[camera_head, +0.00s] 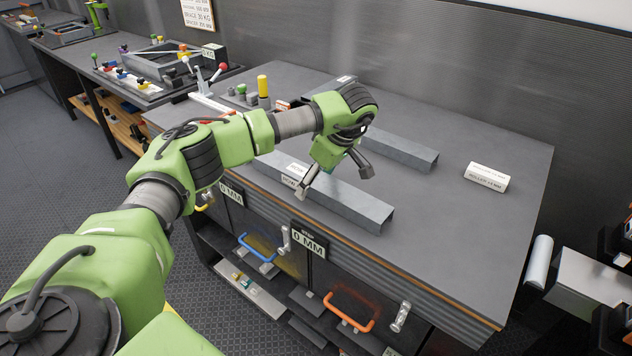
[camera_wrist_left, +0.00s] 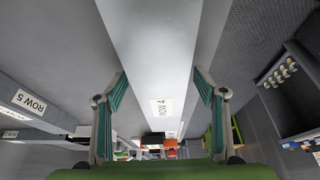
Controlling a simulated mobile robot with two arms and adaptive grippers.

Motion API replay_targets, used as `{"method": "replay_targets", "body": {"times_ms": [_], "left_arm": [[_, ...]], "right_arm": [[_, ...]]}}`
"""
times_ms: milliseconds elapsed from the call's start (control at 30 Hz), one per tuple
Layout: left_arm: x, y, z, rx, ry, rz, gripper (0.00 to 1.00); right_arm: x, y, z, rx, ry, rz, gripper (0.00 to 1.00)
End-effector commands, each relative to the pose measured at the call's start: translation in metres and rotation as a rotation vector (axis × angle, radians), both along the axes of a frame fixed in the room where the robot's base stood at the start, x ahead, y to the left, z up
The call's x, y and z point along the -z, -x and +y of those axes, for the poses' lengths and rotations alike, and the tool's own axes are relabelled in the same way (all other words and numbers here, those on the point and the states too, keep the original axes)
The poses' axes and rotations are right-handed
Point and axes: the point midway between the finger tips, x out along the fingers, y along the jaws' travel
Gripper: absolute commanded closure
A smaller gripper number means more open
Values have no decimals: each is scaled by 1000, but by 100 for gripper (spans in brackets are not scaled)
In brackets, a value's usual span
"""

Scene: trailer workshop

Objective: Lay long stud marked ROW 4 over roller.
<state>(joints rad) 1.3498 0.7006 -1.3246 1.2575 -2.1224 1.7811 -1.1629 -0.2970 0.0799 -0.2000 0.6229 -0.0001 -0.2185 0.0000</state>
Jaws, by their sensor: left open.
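The grey long stud marked ROW 4 (camera_head: 350,201) lies near the front edge of the workbench. Its ROW 4 label shows in the left wrist view, on the stud (camera_wrist_left: 150,45) between the fingers. My left gripper (camera_head: 337,180) is open above the stud, one finger on either side of it. Whether the fingers touch it is unclear. A white cylinder (camera_head: 538,262) stands off the bench's right end; I cannot tell which is the roller. My right gripper is not in view.
A second grey stud (camera_head: 402,150) lies behind; the wrist view shows one marked ROW 5 (camera_wrist_left: 22,103). A yellow cylinder (camera_head: 263,86) and small parts stand at the back left. Drawers with handles (camera_head: 348,312) line the front.

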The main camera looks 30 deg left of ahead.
Motion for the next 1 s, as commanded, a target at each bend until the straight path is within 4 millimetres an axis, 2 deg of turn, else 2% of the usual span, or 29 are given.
{"method": "replay_targets", "body": {"times_ms": [133,300,333,767,933,1000], "left_arm": [[0,0,0,0,0,0,38],[0,0,0,0,0,0,82],[0,0,0,0,0,0,85],[-8,-1,0,0,0,-3,85],[-33,-1,-1,1,2,-8,85],[-49,13,-6,4,1,-7,85]], "right_arm": [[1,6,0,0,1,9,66],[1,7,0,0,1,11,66],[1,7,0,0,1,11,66],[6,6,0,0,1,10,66],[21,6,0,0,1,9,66],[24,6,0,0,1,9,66]]}}
